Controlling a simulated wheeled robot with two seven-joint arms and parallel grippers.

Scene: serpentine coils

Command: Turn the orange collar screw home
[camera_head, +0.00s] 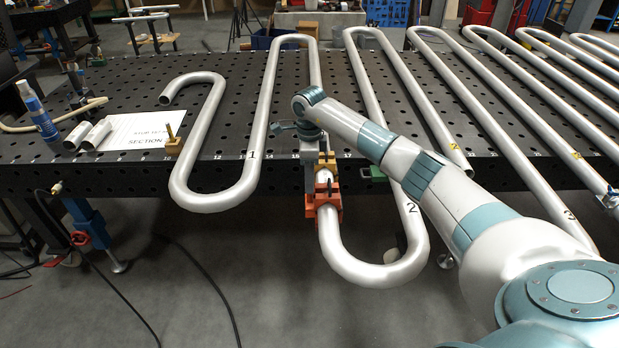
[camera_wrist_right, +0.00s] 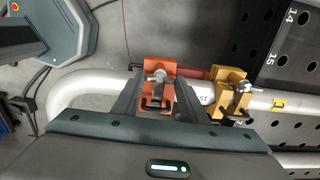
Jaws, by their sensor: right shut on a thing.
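The orange collar (camera_head: 322,205) sits around the silver coil tube where it hangs past the table's front edge; it also shows in the right wrist view (camera_wrist_right: 150,68). Its metal screw (camera_wrist_right: 158,80) stands on the camera side of the collar, between my fingers. My right gripper (camera_wrist_right: 158,88) is shut on the screw; the exact finger contact is hard to see. In the head view this gripper (camera_head: 324,170) is small and partly hidden against the collar. My left gripper is not in view.
A yellow collar (camera_wrist_right: 228,88) with its own screw sits beside the orange one on the tube. The perforated dark table (camera_head: 225,115) carries several serpentine coils.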

